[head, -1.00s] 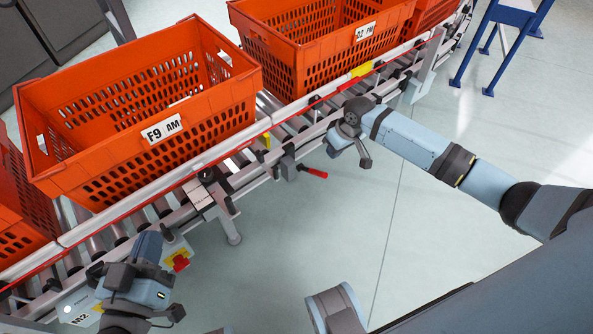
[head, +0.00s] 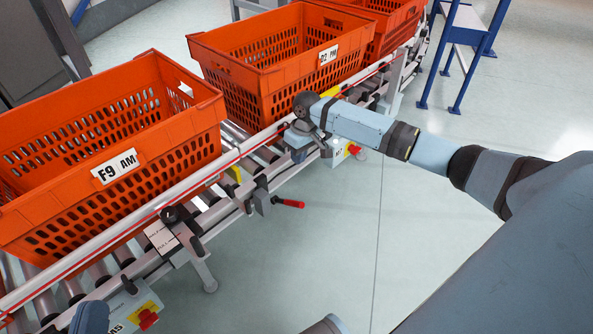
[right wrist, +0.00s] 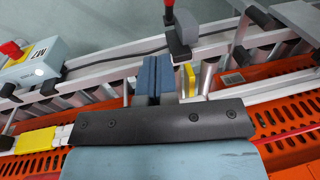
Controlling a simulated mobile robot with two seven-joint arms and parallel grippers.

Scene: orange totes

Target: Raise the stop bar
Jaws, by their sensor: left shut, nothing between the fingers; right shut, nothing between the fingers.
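A lever with a red grip (head: 288,203) sticks out from the near side rail of the roller conveyor, beside a grey clamp-like block. A yellow plate (head: 234,173) stands at the rail behind it; I cannot tell for sure which part is the stop bar. My right gripper (head: 298,150) is shut and empty, at the rail beyond the red lever. In the right wrist view its blue fingertips (right wrist: 153,62) lie beside the yellow plate (right wrist: 190,80), with the red grip (right wrist: 169,10) ahead, apart from them. My left gripper (head: 90,318) barely shows at the bottom left, shut.
Orange totes stand on the conveyor, labelled F9 AM (head: 150,150) and 02 PM (head: 270,70), with another behind. A control box with a red button (head: 147,320) hangs at lower left; another (head: 352,150) is beside my right gripper.

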